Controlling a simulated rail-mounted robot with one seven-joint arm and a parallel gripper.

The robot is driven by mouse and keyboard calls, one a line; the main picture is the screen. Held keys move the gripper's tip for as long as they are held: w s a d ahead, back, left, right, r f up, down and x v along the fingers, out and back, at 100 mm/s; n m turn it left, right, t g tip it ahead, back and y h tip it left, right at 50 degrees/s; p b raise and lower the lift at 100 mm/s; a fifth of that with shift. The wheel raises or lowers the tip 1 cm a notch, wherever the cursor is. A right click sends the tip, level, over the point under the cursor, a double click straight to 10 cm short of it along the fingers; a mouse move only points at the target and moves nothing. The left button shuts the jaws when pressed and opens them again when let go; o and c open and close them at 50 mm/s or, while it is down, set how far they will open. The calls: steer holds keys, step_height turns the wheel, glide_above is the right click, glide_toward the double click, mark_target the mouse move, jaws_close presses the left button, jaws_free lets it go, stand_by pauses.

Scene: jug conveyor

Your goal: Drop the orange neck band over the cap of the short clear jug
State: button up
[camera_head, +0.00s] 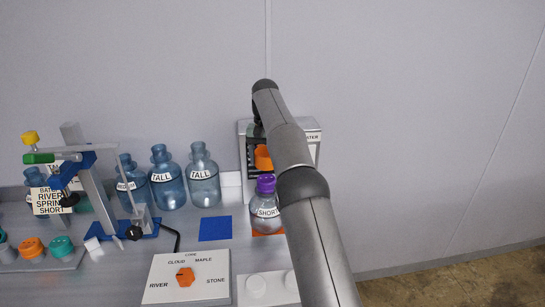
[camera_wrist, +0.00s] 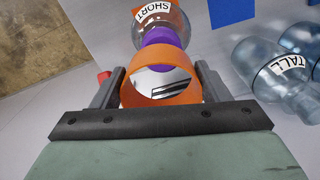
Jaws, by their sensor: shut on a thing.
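The short clear jug (camera_head: 264,219) stands upright on an orange square, with a purple cap (camera_head: 265,183) and a SHORT label. The orange neck band (camera_head: 263,157) is held just above the cap, apart from it in the head view. In the wrist view my gripper (camera_wrist: 160,72) is shut on the orange band (camera_wrist: 160,92), with a finger on each side. The purple cap (camera_wrist: 160,37) and the jug (camera_wrist: 163,18) show just beyond the band. In the head view my arm hides most of my gripper.
Two blue-tinted TALL jugs (camera_head: 203,180) and (camera_head: 167,183) stand to the left, with another jug (camera_head: 131,181) beside them. A blue square (camera_head: 215,228) lies bare between. A grey-framed box (camera_head: 311,137) stands behind the short jug. A dial panel (camera_head: 187,278) is in front.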

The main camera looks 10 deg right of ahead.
mark_target(266, 180)
steer(key=shift+a, duration=0.15)
steer(key=shift+s+f+b, duration=0.15)
steer(key=shift+f+b, duration=0.2)
steer(key=shift+f, duration=0.1)
steer(key=shift+f+b, duration=1.1)
steer(key=shift+f, duration=0.8)
steer(key=shift+f+p, duration=0.4)
steer(key=shift+p, duration=0.05)
steer(key=shift+f+b, duration=0.7)
steer(key=shift+f, duration=1.1)
stand_by(0.4)
stand_by(0.5)
